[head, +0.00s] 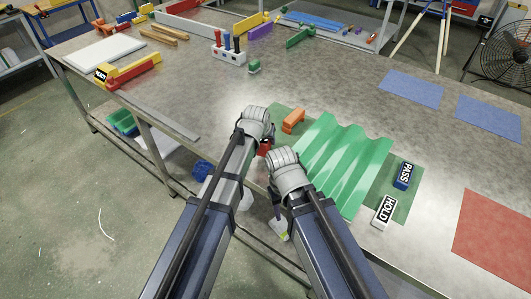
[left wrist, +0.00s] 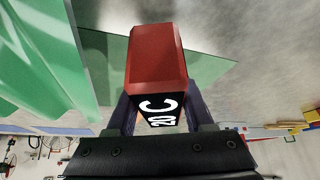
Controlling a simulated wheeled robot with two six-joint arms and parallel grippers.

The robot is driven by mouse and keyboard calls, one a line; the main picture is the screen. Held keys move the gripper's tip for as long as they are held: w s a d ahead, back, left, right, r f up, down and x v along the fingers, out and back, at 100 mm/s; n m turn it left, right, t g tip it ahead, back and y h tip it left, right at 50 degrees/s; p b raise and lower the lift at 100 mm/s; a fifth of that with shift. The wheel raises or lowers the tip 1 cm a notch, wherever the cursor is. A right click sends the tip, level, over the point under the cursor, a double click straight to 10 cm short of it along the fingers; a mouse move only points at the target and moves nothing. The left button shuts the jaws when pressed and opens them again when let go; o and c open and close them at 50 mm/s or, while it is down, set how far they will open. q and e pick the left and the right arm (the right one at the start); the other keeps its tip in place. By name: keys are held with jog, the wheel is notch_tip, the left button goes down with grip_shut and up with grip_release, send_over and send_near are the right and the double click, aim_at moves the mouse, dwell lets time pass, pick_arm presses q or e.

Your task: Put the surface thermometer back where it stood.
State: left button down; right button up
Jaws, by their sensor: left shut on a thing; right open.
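The surface thermometer is a red block with a black face marked "20 C" (left wrist: 155,65). My left gripper (left wrist: 157,108) is shut on it, one finger at each side. In the head view only a small red part of the thermometer (head: 265,146) shows beside my left wrist. It is near the left edge of the green corrugated sheet (head: 338,160), apart from it. The sheet lies on a flat green mat (head: 408,205). Whether the thermometer touches the mat or table, I cannot tell. My right gripper (head: 278,212) is open at the table's front edge, partly hidden by its wrist.
An orange block (head: 293,121) lies on the mat beyond the left gripper. A blue "PASS" block (head: 403,175) and a white "HOLD" block (head: 384,212) are right of the sheet. A block with several pegs (head: 229,55) stands farther back. The table between is mostly clear.

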aim_at(263, 140)
pick_arm(q)
jog(key=shift+f+b, duration=1.8)
jog(key=shift+f, duration=0.1)
jog(key=shift+f, duration=0.15)
jog(key=shift+c, duration=1.4)
grip_release()
jog(key=shift+s+r+p, duration=0.1)
jog(key=shift+r+p, duration=0.2)
jog(key=shift+r, duration=0.2)
jog(key=p+v, duration=1)
jog(key=v, duration=0.1)
jog(key=shift+s+r, duration=0.15)
jog(key=shift+r, duration=0.1)
jog(key=s+a+f+g+y, duration=0.1)
jog(key=s+a+g, duration=0.1)
jog(key=s, duration=0.8)
jog(key=s+a+f+m+g+y, duration=0.1)
jog(key=s+g, duration=0.3)
jog(key=s, duration=0.7)
jog(key=shift+a+f+y, duration=0.4)
jog(key=shift+a+f, duration=0.05)
jog(key=shift+a, duration=0.4)
